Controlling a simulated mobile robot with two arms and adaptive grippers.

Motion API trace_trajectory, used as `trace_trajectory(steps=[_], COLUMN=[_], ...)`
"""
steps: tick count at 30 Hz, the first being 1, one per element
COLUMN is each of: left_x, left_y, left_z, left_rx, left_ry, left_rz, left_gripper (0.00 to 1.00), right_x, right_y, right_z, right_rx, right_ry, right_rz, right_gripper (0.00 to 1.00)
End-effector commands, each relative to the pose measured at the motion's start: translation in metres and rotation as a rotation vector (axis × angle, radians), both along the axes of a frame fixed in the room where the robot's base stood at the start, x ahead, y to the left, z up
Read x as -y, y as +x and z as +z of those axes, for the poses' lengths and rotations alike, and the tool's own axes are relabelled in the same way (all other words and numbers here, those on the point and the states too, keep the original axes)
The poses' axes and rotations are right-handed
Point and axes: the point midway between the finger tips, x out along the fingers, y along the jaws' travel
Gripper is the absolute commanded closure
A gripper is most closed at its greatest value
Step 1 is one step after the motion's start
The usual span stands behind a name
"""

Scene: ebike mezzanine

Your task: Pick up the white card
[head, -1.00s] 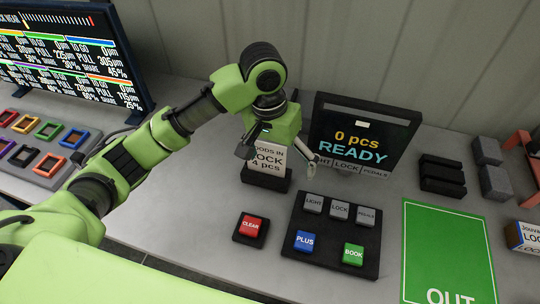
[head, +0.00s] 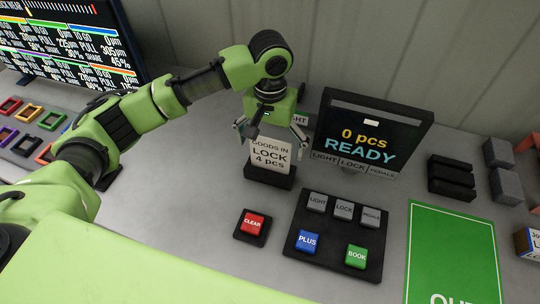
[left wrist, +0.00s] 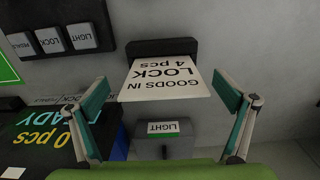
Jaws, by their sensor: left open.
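The white card (head: 271,153) reads "GOODS IN LOCK 4 pcs" and stands in a black holder (head: 268,176) on the grey bench. My left gripper (head: 271,130) is open, just above and behind the card's top edge, with its fingers spread to either side. In the left wrist view the card (left wrist: 166,82) shows upside down between the two open fingers (left wrist: 167,118), with a gap on both sides. The holder (left wrist: 162,46) is at the card's far end there. My right gripper is not in view.
A dark display (head: 369,138) reading "0 pcs READY" stands close to the right of the card. In front are a red CLEAR button (head: 252,224) and a black button panel (head: 325,255). A green OUT mat (head: 452,250) lies at right. A box labelled LIGHT (left wrist: 163,141) sits behind the card.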

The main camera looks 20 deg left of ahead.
Motion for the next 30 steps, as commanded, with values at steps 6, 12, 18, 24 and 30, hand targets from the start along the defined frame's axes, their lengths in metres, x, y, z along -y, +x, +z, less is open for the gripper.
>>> trace_trajectory(steps=[6, 12, 18, 24, 30], left_x=[-0.004, -0.004, -0.004, -0.004, -0.004], left_y=[0.007, 0.007, 0.008, 0.007, 0.007], left_z=[-0.026, -0.049, -0.052, -0.051, -0.052], left_rx=[-0.004, -0.002, 0.0, 0.0, -0.001], left_ry=[0.003, 0.002, 0.002, 0.002, 0.002], left_rz=[0.003, 0.0, -0.001, -0.001, -0.001], left_gripper=[0.04, 0.04, 0.04, 0.26, 0.27], right_x=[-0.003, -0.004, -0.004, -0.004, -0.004], right_y=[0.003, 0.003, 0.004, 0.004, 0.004], right_z=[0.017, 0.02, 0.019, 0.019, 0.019], right_rx=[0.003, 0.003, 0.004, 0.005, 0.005], right_ry=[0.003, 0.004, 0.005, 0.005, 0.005], right_rz=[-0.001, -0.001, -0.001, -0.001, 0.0], right_gripper=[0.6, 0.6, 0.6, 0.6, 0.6])
